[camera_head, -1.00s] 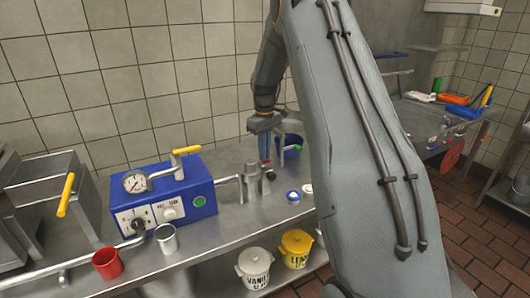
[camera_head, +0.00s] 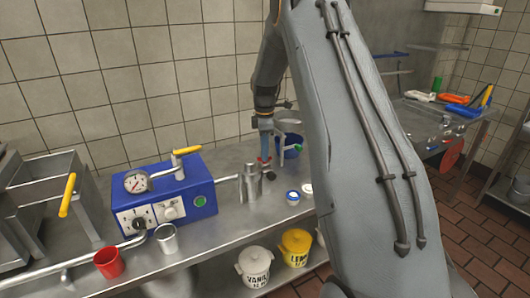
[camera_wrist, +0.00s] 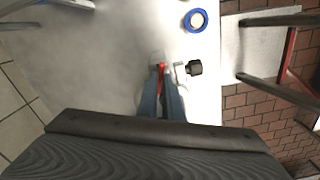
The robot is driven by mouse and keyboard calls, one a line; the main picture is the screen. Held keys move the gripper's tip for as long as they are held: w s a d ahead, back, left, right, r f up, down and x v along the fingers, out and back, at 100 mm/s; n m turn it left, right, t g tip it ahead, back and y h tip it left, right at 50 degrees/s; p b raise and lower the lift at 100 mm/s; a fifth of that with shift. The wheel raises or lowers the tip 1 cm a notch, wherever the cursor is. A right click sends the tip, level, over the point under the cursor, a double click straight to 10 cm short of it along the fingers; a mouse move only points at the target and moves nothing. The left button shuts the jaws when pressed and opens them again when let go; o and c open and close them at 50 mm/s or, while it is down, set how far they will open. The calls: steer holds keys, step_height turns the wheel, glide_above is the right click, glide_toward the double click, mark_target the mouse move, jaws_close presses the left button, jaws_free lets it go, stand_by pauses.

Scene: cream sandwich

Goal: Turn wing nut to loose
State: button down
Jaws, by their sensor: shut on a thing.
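My gripper (camera_head: 264,159) points down at the metal fitting behind the steel cylinder. In the wrist view its two blue fingers (camera_wrist: 162,88) are close together, shut on a small red part (camera_wrist: 161,68) that appears to be the wing nut. Most of the nut is hidden between the fingertips, so its angle cannot be told. A black knob (camera_wrist: 194,68) sticks out just right of the fingertips in the wrist view, on the same metal fitting.
A steel cylinder (camera_head: 250,184) with a pipe to the blue machine (camera_head: 198,193) stands left of my gripper. A blue bucket (camera_head: 291,144) is close behind, right. A blue-rimmed lid (camera_head: 292,197) lies near the counter's front edge. Red and metal cups stand farther left.

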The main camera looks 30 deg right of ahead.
steer(key=shift+n, duration=0.8)
steer(key=c, duration=1.9)
jaws_free()
steer(key=shift+r+b, duration=0.95)
steer(key=shift+r, duration=2.95)
